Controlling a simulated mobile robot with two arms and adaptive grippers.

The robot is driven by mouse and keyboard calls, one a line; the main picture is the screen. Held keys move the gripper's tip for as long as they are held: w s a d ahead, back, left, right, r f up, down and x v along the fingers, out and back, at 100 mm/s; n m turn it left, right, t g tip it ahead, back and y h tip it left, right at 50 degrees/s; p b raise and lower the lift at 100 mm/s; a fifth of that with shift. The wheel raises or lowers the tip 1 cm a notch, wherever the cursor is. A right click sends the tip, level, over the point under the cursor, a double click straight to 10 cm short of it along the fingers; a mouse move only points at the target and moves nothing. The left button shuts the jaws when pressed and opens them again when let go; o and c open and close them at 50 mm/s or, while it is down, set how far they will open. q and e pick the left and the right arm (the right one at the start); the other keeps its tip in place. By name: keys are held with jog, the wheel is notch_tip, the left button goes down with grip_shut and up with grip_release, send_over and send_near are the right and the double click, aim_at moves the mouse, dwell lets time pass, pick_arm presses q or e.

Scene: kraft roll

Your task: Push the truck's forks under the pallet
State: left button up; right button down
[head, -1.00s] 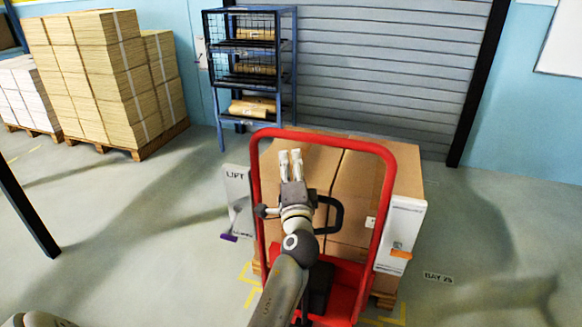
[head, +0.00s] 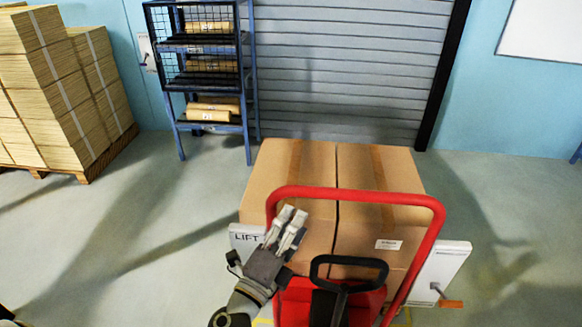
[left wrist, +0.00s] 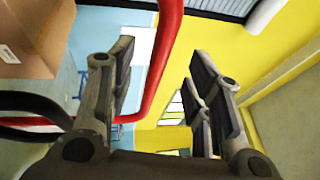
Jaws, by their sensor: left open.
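The red truck shows its hooped frame (head: 350,194), black loop handle (head: 348,262) and red body (head: 293,302) at the lower middle of the head view. The hoop stands in front of large cardboard boxes (head: 300,165). The pallet and forks are hidden below, so I cannot tell how they lie. My left gripper (head: 285,228) is open and empty, at the hoop's left side and left of the loop handle. In the left wrist view my left gripper (left wrist: 160,85) has its fingers apart, with the red hoop (left wrist: 163,55) near them. My right gripper is not in view.
A white panel marked LIFT (head: 245,238) is at the left, and another white panel (head: 445,265) with an orange lever (head: 450,303) is at the right. A blue shelf rack (head: 178,93) and a shutter (head: 350,70) stand behind.

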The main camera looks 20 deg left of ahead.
aim_at(316, 197)
pick_arm(q)
jog(key=w, duration=0.1)
jog(key=w+d+r+p, duration=0.1)
jog(key=w+d+p, duration=0.1)
jog(key=w, duration=0.1)
jog(key=shift+d+r, duration=0.15)
jog(key=shift+r, duration=0.25)
jog(key=w, duration=0.2)
jog(key=w+p, duration=0.1)
jog(key=w, duration=0.2)
jog(key=shift+d+r+p, duration=0.1)
jog(key=shift+r+p, duration=0.1)
jog(key=shift+p, duration=0.1)
jog(key=shift+w+d, duration=0.1)
jog(key=shift+w, duration=0.4)
jog(key=shift+c, duration=0.5)
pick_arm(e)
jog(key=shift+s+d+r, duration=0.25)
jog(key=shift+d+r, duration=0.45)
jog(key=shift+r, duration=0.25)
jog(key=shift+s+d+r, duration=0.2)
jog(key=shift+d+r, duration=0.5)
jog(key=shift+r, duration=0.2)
pick_arm(q)
grip_shut()
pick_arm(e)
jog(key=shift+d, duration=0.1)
